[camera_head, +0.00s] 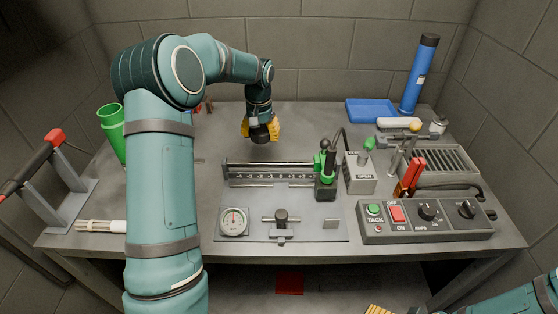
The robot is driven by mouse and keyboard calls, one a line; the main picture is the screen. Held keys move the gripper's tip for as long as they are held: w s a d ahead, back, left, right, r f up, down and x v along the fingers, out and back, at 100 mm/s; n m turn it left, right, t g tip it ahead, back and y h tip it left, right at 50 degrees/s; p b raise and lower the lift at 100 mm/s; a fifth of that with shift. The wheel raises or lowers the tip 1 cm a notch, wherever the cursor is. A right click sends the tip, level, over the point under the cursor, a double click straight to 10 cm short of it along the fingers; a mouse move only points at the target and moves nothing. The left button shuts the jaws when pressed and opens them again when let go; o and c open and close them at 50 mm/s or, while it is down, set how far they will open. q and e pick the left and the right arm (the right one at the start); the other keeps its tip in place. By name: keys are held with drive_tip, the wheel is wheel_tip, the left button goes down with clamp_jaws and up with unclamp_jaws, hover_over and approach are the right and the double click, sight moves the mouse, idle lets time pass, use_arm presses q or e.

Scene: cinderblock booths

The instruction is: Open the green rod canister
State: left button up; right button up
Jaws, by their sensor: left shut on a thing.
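The green rod canister (113,136) stands tilted at the left of the table, partly hidden behind my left arm. Its upper end shows a pale green round mouth with no dark cap on it. My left gripper (262,132) is over the back middle of the table, well right of the canister, with yellow fingers pointing down. It is shut on a small dark thing (264,136), which looks like a black cap, though the fingers partly hide it. Only a yellow bit of my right gripper (378,310) shows at the bottom edge.
A blue canister with a black cap (419,75) stands back right by a blue tray (371,110). A metal rail fixture (285,228), a control box (425,220) and a slotted tray (440,165) fill the front and right. A red-handled lever (45,155) stands left.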

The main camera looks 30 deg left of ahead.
use_arm(q)
wheel_tip(320, 180, down, 10)
drive_tip(key=shift+w+a+f+b, duration=0.1)
drive_tip(key=shift+b, duration=0.9)
drive_tip(key=shift+f, duration=0.15)
drive_tip(key=o, duration=1.4)
drive_tip(key=shift+c, duration=0.2)
wheel_tip(320, 180, up, 12)
drive_tip(key=shift+r+p, duration=0.15)
drive_tip(key=shift+p, duration=1)
